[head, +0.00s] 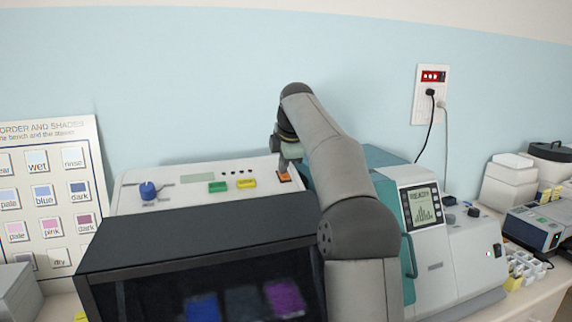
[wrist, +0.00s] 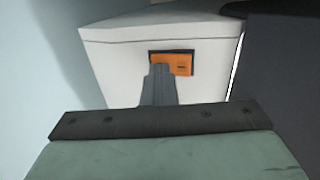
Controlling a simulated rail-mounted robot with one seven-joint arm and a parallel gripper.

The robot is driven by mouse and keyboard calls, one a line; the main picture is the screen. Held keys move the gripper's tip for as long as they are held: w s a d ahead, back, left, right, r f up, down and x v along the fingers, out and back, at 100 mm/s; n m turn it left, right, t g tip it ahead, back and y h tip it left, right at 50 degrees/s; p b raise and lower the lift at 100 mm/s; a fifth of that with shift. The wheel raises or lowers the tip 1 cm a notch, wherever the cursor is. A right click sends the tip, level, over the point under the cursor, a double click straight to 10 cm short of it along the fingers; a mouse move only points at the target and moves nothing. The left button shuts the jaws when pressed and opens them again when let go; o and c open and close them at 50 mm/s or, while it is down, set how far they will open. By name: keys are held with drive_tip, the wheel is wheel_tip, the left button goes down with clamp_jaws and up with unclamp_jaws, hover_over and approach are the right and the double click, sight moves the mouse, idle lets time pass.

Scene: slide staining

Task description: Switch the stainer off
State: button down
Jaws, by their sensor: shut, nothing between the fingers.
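The stainer (head: 130,195) is the white-topped machine with a dark front window at the left of the head view. An orange switch (head: 284,178) sits at the right end of its top panel. The orange switch also shows in the wrist view (wrist: 182,64), set in a dark frame on the white panel. My gripper (head: 285,168) is shut and empty, pointing down at the switch. In the wrist view the fingertips (wrist: 160,68) overlap the switch's left part. I cannot tell whether they touch it. The switch's on or off position is not clear.
The panel also carries a blue knob (head: 148,190), a green button (head: 218,187) and a yellow button (head: 247,183). A teal and white machine with a screen (head: 420,205) stands right of my arm. A wall outlet (head: 430,95) has cords plugged in.

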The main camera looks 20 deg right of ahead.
drive_tip(key=shift+s+f+b, duration=0.25)
drive_tip(key=shift+s+b, duration=0.45)
drive_tip(key=shift+s, duration=0.05)
drive_tip(key=shift+r, duration=0.1)
drive_tip(key=shift+s+r, duration=0.1)
drive_tip(key=shift+r, duration=0.2)
drive_tip(key=p+v, duration=0.3)
drive_tip(key=v, duration=1)
